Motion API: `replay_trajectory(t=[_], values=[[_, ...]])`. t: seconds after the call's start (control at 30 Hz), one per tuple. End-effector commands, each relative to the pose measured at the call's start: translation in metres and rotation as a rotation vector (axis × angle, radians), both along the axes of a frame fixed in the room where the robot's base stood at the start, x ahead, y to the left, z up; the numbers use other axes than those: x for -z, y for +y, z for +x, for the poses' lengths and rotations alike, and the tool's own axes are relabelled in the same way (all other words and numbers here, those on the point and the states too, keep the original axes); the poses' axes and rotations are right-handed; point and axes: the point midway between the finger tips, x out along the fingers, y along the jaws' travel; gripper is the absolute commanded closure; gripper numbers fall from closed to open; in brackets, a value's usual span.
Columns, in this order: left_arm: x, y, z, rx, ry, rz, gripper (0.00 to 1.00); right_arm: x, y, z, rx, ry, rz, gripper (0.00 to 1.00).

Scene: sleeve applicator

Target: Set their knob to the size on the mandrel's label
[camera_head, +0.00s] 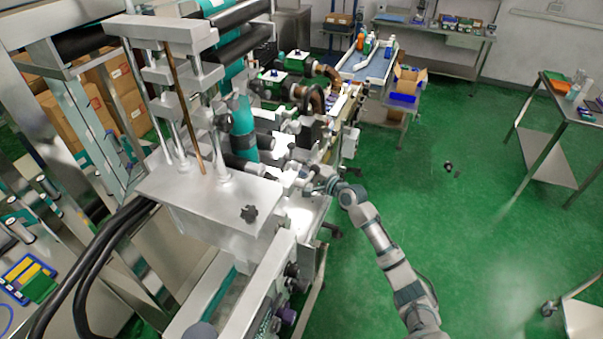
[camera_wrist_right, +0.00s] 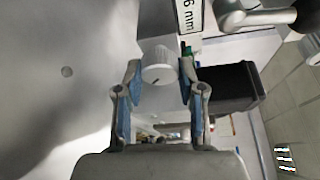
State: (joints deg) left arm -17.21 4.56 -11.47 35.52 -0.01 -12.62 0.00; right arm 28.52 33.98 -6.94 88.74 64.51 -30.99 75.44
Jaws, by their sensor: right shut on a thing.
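A white round knob (camera_wrist_right: 160,65) with a dark mark on its lower edge sits between the blue-padded fingers of my right gripper (camera_wrist_right: 160,82) in the right wrist view. The gripper is shut on it. A white label (camera_wrist_right: 187,17) ending in "6 mm" shows just above and right of the knob, cut off by the top edge. In the head view my right gripper (camera_head: 316,180) is at the machine's (camera_head: 205,190) right side, and the knob is too small to make out there. My left gripper is not in view.
A black box-shaped part (camera_wrist_right: 230,86) stands close to the right of the fingers in the wrist view, with a metal rod (camera_wrist_right: 262,18) above it. A conveyor with bottles (camera_head: 368,60) and a cardboard box (camera_head: 408,80) lie farther back. Green floor (camera_head: 460,220) at right is mostly clear.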

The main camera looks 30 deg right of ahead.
Motion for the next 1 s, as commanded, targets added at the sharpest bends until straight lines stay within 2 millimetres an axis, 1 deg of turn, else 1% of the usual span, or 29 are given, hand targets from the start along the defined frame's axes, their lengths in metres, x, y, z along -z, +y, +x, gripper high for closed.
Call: replay_trajectory(t=[0.03,0.1,0.4,0.63,1.0], values=[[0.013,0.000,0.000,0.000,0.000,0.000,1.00,0.008,0.001,0.000,-0.001,-0.025,-0.029,0.96],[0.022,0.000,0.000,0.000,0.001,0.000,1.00,0.008,0.001,0.000,-0.001,-0.064,-0.073,0.96],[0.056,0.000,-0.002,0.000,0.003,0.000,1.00,0.009,0.001,0.000,-0.003,-0.186,-0.217,0.96],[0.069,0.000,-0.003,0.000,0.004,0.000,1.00,0.009,0.002,0.000,-0.005,-0.231,-0.272,0.96],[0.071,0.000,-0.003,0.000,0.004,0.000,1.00,0.009,0.002,0.000,-0.007,-0.242,-0.291,0.96]])
